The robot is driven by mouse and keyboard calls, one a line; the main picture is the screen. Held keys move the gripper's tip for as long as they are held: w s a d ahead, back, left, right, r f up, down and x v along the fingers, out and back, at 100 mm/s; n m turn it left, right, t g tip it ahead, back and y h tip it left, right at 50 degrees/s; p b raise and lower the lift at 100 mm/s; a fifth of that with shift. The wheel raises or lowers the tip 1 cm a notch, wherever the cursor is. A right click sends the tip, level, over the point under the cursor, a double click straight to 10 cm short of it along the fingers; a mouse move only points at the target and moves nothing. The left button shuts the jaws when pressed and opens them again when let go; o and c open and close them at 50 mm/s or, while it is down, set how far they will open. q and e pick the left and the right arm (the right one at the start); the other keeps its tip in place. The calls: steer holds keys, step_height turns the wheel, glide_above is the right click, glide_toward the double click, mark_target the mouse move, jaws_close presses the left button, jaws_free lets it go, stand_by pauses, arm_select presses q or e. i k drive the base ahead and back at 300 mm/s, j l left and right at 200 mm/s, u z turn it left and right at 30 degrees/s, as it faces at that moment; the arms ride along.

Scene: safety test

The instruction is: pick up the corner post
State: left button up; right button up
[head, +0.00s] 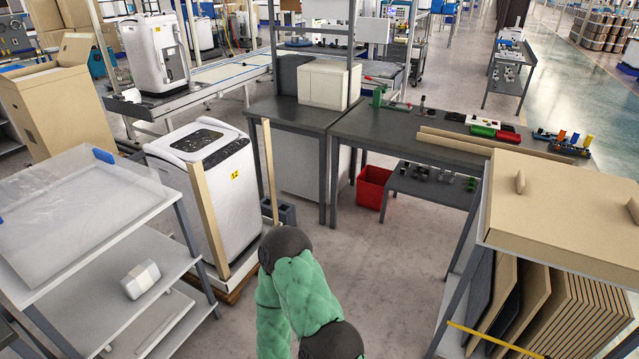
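Tan corner posts show in several places. One post (207,220) stands upright at the near corner of a white washing machine (215,180). Another post (269,165) stands upright at its right side. A long tan piece that looks like a corner post (480,145) lies on the dark workbench (375,128); I cannot tell if it is one angled piece or two. One green and black arm of mine is folded at the bottom middle, in front of the washer's pallet. Neither of my grippers can be made out.
A grey shelf rack (75,260) with a white package (140,279) stands at left. A rack (450,310) with cardboard sheets stands at right. A red bin (373,187) sits under the workbench. Tools and a green roll (483,131) lie on it. The middle floor is clear.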

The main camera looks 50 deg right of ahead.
mark_target(266, 122)
steer(key=z, duration=1.2)
